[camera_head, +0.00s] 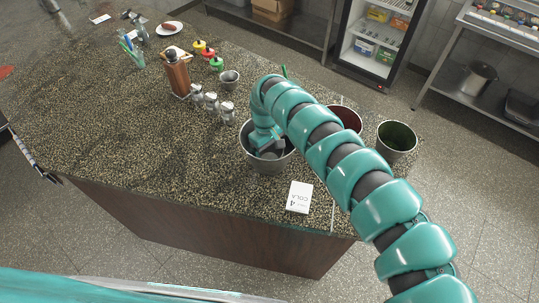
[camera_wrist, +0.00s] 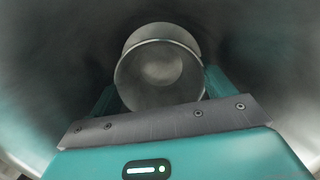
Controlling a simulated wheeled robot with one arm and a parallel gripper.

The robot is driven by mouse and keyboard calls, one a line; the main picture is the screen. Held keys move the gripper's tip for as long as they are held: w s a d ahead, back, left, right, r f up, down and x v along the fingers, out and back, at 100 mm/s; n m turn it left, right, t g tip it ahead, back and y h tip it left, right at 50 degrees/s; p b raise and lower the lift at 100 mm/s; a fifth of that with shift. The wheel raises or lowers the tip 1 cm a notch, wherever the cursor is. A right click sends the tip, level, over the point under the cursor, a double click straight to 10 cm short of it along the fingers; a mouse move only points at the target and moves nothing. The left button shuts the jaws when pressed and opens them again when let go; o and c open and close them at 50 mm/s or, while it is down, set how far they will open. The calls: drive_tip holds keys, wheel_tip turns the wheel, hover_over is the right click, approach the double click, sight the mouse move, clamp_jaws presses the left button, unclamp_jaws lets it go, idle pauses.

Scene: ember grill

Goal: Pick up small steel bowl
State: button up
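A small steel bowl (camera_wrist: 160,72) shows in the wrist view, round and shiny, with its rim facing the camera. My gripper (camera_wrist: 160,92) has one teal finger on each side of it, close to its walls. I cannot tell whether the fingers press on it. In the head view my gripper (camera_head: 267,147) reaches down into a large steel bowl (camera_head: 268,168) at the counter's front edge. The fingertips are mostly hidden there. Grey curved walls surround the small bowl in the wrist view. Another small steel cup (camera_head: 229,79) stands farther back on the counter.
A white card (camera_head: 299,197) lies in front of the large bowl. A green-filled bucket (camera_head: 396,140) and a red-filled one (camera_head: 347,117) stand right.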

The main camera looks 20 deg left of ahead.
drive_tip(key=shift+r, duration=0.1)
wheel_tip(320, 180, up, 18)
drive_tip(key=p, duration=0.4)
idle(1.3)
idle(0.3)
